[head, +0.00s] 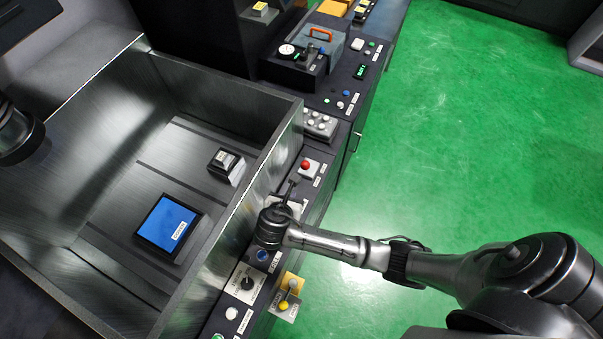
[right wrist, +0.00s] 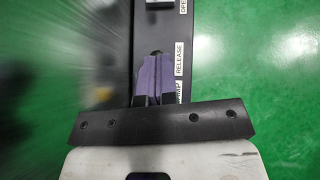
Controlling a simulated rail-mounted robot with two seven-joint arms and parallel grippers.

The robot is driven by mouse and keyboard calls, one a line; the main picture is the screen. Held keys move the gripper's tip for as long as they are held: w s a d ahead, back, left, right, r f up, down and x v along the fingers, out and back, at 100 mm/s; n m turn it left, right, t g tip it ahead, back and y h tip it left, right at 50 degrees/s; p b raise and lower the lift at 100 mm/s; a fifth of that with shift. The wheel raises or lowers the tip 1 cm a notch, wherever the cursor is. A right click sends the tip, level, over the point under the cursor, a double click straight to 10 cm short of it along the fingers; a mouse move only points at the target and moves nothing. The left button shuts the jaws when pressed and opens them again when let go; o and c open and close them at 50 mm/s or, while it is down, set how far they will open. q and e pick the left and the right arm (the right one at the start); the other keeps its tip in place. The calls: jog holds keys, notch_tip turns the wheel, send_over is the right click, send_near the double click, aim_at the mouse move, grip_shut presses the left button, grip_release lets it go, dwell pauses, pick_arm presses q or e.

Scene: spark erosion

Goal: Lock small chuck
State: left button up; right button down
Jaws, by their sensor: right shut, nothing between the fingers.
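The small block-shaped chuck (head: 226,163), dark with a light top, sits on the floor of the metal tank. My right gripper (head: 291,188) is over the control panel beside the tank's right wall. In the right wrist view its purple-padded fingers (right wrist: 154,78) are together and empty, pointing along the dark panel (right wrist: 150,30). A "RELEASE" label (right wrist: 179,59) is just right of the fingers, and another label below it is partly covered. A dark rounded tip shows at the fingertips; I cannot tell whether they touch it. My left gripper is out of view.
A blue labelled plate (head: 169,222) lies in the tank. The tank's right wall (head: 245,210) rises beside the panel. The green floor is clear.

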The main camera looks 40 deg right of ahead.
aim_at(307, 167)
jog(key=w+d+r+x, duration=0.1)
jog(key=r+x, duration=0.1)
jog(key=x, duration=1)
jog(key=shift+w+d+f+p, duration=0.2)
jog(key=shift+d+p, duration=0.2)
jog(key=shift+d, duration=0.1)
